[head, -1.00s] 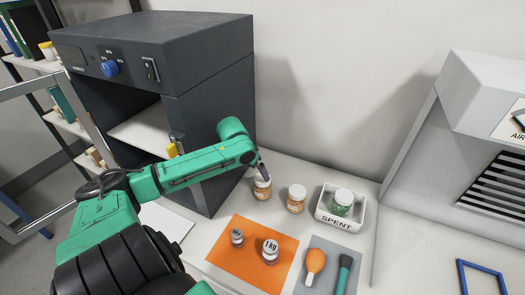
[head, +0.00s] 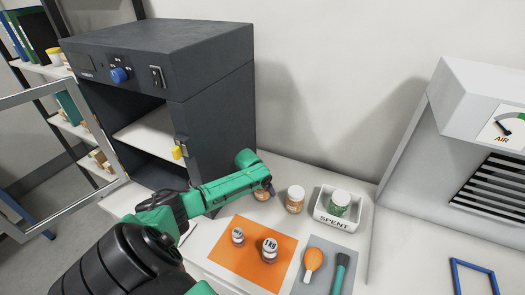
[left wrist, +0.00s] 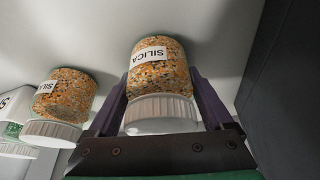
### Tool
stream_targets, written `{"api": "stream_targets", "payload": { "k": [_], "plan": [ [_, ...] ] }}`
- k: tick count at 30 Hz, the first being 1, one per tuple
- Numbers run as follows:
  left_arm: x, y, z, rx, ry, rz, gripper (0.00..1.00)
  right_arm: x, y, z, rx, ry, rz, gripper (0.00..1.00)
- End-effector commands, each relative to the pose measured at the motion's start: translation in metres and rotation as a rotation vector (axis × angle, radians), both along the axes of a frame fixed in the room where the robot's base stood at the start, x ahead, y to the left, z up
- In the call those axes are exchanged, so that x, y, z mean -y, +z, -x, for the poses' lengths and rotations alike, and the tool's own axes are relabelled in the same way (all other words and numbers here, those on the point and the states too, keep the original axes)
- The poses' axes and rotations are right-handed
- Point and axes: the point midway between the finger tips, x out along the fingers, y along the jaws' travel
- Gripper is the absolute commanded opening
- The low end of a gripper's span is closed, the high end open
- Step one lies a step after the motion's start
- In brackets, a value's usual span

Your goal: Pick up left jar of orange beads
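The left jar of orange beads (head: 262,196) stands upright on the white table, partly hidden by my left arm in the head view. In the left wrist view this jar (left wrist: 160,62) shows orange beads, a SILICA label and a white ribbed lid. My left gripper (left wrist: 160,78) has one dark finger on each side of it, with narrow gaps, so it looks open around the jar. In the head view my left gripper (head: 266,190) is low over the jar, its fingers mostly hidden. A second orange-bead jar (head: 295,199) stands just right. My right gripper is out of view.
A white SPENT tray (head: 325,219) holds a green-bead jar (head: 340,203). An orange mat (head: 243,272) bears two weights. A grey mat (head: 324,283) holds an orange spoon (head: 313,262) and a brush. A dark oven (head: 215,130) stands close on the left, its door open.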

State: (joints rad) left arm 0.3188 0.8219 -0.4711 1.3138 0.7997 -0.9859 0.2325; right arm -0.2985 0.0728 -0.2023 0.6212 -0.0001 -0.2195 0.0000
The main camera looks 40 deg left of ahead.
Motion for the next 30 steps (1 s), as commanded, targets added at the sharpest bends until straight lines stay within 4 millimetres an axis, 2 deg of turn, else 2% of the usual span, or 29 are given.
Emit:
{"api": "stream_targets", "payload": {
  "k": [1,4,5,13,17,20,27,30],
  "plan": [
    [0.0,0.0,0.0,0.0,0.0,0.0,0.58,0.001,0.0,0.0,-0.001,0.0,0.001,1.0],
    [0.0,0.0,0.0,-0.001,0.001,0.0,0.2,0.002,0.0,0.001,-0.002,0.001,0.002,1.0],
    [0.0,0.0,0.0,0.001,0.001,0.0,0.13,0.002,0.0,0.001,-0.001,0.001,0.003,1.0],
    [0.0,0.003,0.0,0.001,0.001,0.0,0.13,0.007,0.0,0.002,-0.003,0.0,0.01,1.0],
    [-0.001,0.017,0.0,0.003,0.0,0.0,0.13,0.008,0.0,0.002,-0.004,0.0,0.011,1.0],
    [-0.001,0.041,-0.001,0.006,-0.001,-0.003,0.13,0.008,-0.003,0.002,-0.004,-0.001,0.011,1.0],
    [-0.001,0.131,-0.002,0.01,-0.001,-0.002,0.13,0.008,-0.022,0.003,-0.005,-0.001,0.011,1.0],
    [0.0,0.163,-0.002,0.009,-0.001,-0.002,0.13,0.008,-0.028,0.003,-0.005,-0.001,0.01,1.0]
  ]
}}
